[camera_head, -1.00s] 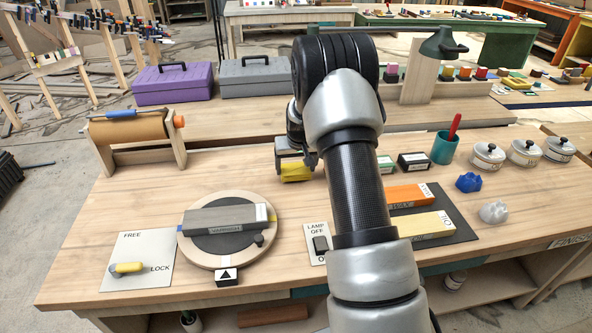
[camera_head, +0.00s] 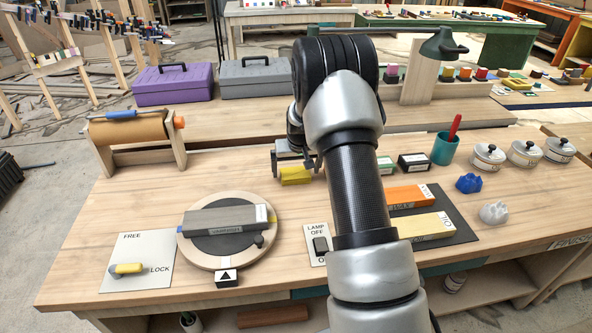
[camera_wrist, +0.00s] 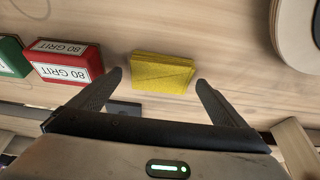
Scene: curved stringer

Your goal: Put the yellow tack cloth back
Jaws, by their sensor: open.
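The yellow tack cloth (camera_head: 295,175) is a small folded stack lying on the bench top near its back edge. In the wrist view the cloth (camera_wrist: 162,72) lies flat just beyond the fingertips, roughly centred between them. My gripper (camera_wrist: 155,82) is open, with one dark finger toward each side and nothing held. In the head view my gripper (camera_head: 294,165) is just behind and above the cloth, and my arm covers part of the bench to the right of it.
A red 80 grit box (camera_wrist: 66,62) and a green one (camera_wrist: 12,56) lie beside the cloth. The round turntable (camera_head: 190,250) with a grey block stands at front left. A paper roll holder (camera_head: 180,148) is at back left. A teal cup (camera_head: 443,148) stands at right.

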